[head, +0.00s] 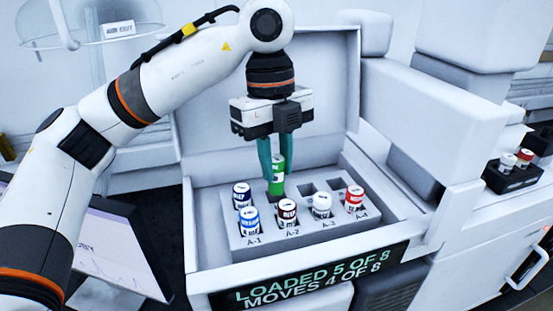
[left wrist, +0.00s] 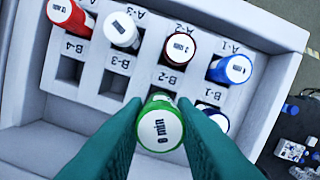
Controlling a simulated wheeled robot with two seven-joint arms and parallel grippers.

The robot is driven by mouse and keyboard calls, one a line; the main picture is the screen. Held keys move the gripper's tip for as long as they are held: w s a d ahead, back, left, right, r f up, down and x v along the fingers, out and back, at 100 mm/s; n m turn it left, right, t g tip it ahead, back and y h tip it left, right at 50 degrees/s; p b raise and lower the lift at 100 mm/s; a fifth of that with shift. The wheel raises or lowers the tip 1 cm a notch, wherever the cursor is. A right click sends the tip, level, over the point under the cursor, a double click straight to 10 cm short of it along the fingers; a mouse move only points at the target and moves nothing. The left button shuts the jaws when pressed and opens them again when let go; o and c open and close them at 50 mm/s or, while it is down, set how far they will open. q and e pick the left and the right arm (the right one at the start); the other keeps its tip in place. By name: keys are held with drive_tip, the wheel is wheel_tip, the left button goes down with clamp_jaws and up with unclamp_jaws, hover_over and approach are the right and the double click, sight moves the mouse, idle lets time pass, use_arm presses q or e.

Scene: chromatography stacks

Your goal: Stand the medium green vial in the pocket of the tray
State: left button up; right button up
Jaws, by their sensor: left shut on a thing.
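The green vial (head: 277,172) is upright between the fingers of my left gripper (head: 277,180), which is shut on it. In the left wrist view, its white cap (left wrist: 160,125) reads "6 min" and sits between the two teal fingers (left wrist: 160,138). The grey tray (head: 300,240) has two rows of square pockets. My right gripper is not in view.
The front row holds a blue vial (head: 249,220), a dark red one (head: 287,213), a white one (head: 321,205) and a red one (head: 354,199). A dark blue vial (head: 242,195) stands in B-1. B-3 (left wrist: 113,85) and B-4 (left wrist: 70,70) are empty. An open lid rises behind.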

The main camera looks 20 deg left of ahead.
sight(277, 180)
use_arm(q)
drive_tip(key=shift+f, duration=0.15)
drive_tip(key=shift+f+b, duration=1.05)
drive_tip(key=shift+f, duration=0.1)
drive_tip(key=shift+f, duration=0.15)
drive_tip(key=shift+f+b, duration=0.5)
drive_tip(key=shift+b, duration=0.05)
drive_tip(key=o, duration=1.5)
drive_tip(key=shift+c, duration=0.2)
